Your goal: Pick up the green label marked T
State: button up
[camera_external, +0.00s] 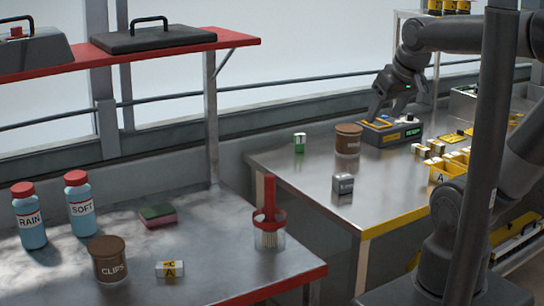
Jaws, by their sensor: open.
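A small green and white block (299,142), which looks like the green label, stands upright near the back left of the metal table; its letter is too small to read. I cannot tell whether the fingers touch the device.
A grey block (343,184) sits mid-table. A yellow bin marked A (444,173) and several small white and yellow blocks are at right. The left table holds the RAIN (29,226) and SOFT (80,216) bottles, CLIPS jar (109,265), sponge (157,216), yellow A label (169,269) and red-handled brush (270,207).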

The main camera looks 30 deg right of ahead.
jog(key=w+d+r+g, duration=0.1)
jog(key=w+r, duration=0.2)
jog(key=w, duration=0.5)
jog(key=w+d+r+g, duration=0.1)
jog(key=w+r, duration=0.2)
jog(key=w, duration=0.5)
jog(key=m+g, duration=0.2)
jog(key=g, duration=0.2)
send_over(300, 134)
jog(key=s, duration=0.1)
notch_tip(300, 134, down, 23)
notch_tip(300, 134, down, 5)
jog(key=shift+s+a+f, duration=0.15)
jog(key=shift+f, duration=0.05)
jog(key=shift+w+f, duration=0.25)
jog(key=shift+f, duration=1.05)
jog(key=shift+w+f, duration=0.2)
jog(key=shift+f, duration=1.1)
jog(key=c, duration=1.1)
